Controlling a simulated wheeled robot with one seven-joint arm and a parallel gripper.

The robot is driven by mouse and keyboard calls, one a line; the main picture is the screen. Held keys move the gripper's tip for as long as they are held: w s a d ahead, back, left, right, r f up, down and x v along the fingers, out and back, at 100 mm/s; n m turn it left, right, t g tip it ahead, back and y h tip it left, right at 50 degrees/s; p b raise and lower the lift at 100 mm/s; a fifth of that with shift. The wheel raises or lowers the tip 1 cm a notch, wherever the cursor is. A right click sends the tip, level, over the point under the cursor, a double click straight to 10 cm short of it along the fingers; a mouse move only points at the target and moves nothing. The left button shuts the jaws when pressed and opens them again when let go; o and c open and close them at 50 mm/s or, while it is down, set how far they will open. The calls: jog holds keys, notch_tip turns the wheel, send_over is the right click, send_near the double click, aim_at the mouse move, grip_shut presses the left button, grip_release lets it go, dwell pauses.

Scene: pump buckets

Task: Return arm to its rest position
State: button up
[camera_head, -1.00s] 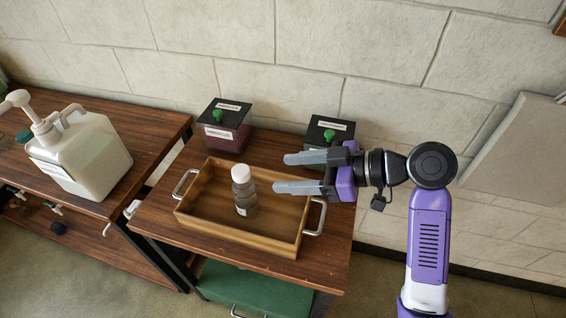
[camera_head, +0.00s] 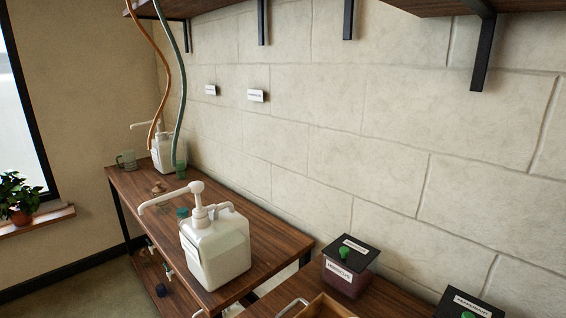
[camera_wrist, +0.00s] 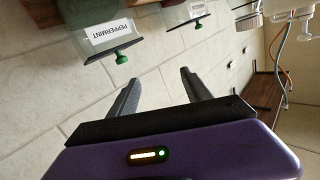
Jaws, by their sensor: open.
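My gripper (camera_wrist: 160,85) shows in the wrist view, its two dark fingers spread apart with nothing between them. It points toward the pale block wall, with the peppermint box (camera_wrist: 108,42) beyond it at the upper left. My arm and gripper are out of the head view. The head view shows a white pump jug (camera_head: 217,250) on the left table, a hibiscus box (camera_head: 347,272) with a green knob, and part of the peppermint box (camera_head: 466,306) at the lower right.
The wooden tray (camera_head: 322,307) is mostly cut off at the bottom edge. A second pump jug (camera_head: 168,153) stands at the far end of the left table (camera_head: 262,232), near two hanging hoses. Shelf brackets (camera_head: 484,55) jut from the wall above.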

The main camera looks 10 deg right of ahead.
jog(key=s+a+f+n+y, duration=0.1)
jog(key=s+a+f, duration=0.1)
jog(key=s+a, duration=0.3)
jog(key=s+a+f+n+g+y, duration=0.1)
jog(key=s+a, duration=0.4)
jog(key=s, duration=0.6)
jog(key=s+a+f+n+y, duration=0.1)
jog(key=s+a, duration=0.3)
jog(key=s, duration=0.4)
jog(key=shift+a+f+n+g+y, duration=0.3)
jog(key=shift+a+f+n+g, duration=0.15)
jog(key=shift+f, duration=0.35)
jog(key=shift+s, duration=0.1)
